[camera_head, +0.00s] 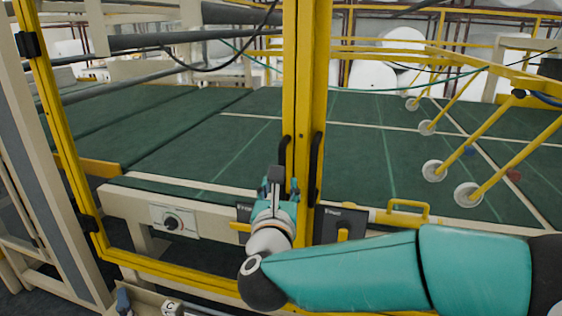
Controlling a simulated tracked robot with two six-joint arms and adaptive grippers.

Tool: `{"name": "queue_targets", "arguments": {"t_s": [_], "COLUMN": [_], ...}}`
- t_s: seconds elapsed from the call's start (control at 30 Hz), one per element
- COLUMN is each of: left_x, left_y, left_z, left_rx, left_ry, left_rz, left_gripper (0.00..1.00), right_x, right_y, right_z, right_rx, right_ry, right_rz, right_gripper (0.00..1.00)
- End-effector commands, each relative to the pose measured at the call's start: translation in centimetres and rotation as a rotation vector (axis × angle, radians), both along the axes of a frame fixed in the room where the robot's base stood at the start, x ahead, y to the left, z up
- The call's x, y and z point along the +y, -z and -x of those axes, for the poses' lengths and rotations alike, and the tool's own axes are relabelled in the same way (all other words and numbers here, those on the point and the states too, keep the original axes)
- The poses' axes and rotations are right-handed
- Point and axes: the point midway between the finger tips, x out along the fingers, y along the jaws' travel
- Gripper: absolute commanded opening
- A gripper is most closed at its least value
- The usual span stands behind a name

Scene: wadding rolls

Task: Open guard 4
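Two yellow-framed guard doors meet at the tall yellow post in the middle; the left guard frame (66,150) has black hinges on its left side. I cannot read which guard is number 4. A black handle (285,155) is on the left side of the post, and a second black handle (316,165) is on the right side. My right arm comes in from the right, and my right gripper (274,180) is just below and left of the left handle. Whether it touches the handle, and whether its fingers are open, I cannot tell. My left gripper is out of view.
Behind the guards lies a wide green conveyor bed (350,150) with several white-wheeled yellow arms (510,160). Black label plates (342,226) flank the post, and a yellow bracket (405,212) stands to the right.

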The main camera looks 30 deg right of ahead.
Motion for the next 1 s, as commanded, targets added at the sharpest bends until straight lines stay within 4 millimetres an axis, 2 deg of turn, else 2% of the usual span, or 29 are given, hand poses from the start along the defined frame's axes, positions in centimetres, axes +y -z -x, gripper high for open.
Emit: {"name": "queue_targets", "arguments": {"t_s": [0.03, 0.2, 0.43, 0.6, 0.9, 1.0], "left_x": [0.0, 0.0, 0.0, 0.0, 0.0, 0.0], "left_y": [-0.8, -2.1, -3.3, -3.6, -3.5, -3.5], "left_z": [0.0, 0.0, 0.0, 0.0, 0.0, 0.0], "left_rx": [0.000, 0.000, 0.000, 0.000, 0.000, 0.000], "left_ry": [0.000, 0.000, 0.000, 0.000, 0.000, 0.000], "left_rz": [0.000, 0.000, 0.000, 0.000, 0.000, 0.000], "left_gripper": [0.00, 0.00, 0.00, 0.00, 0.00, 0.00], "right_x": [-0.9, -3.1, -5.1, -5.8, -5.9, -5.9], "right_y": [-0.2, -0.2, -0.1, 0.0, 0.1, 0.1], "right_z": [-0.9, -3.8, -6.5, -7.3, -7.5, -7.4], "right_rx": [0.005, 0.005, 0.003, 0.002, 0.001, 0.001], "right_ry": [0.005, 0.004, 0.000, 0.000, -0.001, -0.001], "right_rz": [0.000, 0.000, 0.000, 0.001, 0.000, 0.000], "right_gripper": [0.43, 0.43, 0.43, 0.43, 0.43, 0.27]}}
